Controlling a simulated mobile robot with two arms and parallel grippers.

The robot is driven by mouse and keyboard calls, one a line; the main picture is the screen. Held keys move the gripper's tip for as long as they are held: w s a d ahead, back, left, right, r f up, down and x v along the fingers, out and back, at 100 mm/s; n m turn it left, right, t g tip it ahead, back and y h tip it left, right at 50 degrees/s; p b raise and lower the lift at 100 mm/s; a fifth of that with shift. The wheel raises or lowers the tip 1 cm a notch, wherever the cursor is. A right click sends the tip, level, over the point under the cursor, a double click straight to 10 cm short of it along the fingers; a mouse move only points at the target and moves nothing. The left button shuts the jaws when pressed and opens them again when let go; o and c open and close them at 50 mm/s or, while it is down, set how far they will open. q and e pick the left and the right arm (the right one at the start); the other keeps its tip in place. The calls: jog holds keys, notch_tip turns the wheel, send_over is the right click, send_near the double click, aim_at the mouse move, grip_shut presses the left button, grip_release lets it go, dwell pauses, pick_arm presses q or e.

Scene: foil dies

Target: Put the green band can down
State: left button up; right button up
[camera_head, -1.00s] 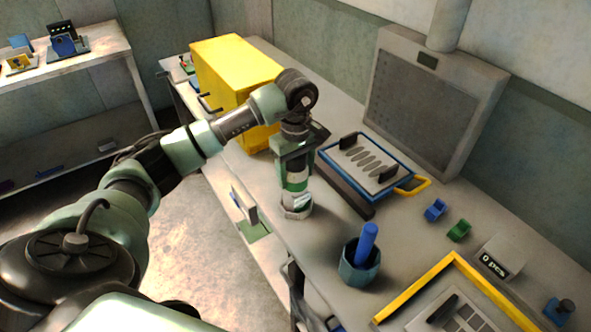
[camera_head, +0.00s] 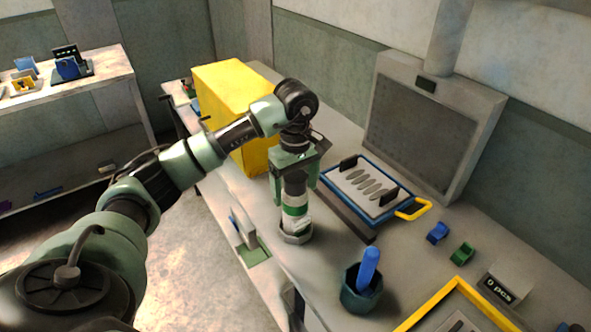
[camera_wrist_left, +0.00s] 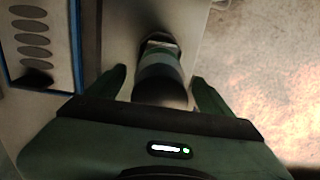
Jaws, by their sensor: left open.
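The green band can (camera_head: 294,210) stands upright in a small grey hexagonal holder (camera_head: 297,237) near the front edge of the workbench. It has a dark upper part, a green band and a pale lower part. My left gripper (camera_head: 294,184) points down over it, open, with one finger on each side of its upper part. In the left wrist view the can (camera_wrist_left: 160,77) shows between the two spread fingers, with a gap on both sides. My right gripper is not in view.
A yellow box (camera_head: 228,100) stands behind my left arm. A blue-rimmed tray (camera_head: 338,187) lies right of the can. A dark cup (camera_head: 358,296) with a blue cylinder (camera_head: 369,264) stands in front. A grey panel unit (camera_head: 425,125) stands at the back.

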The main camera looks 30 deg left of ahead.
pick_arm(q)
notch_tip(320, 180, up, 9)
jog(key=shift+r+b, duration=0.1)
jog(key=shift+b, duration=0.3)
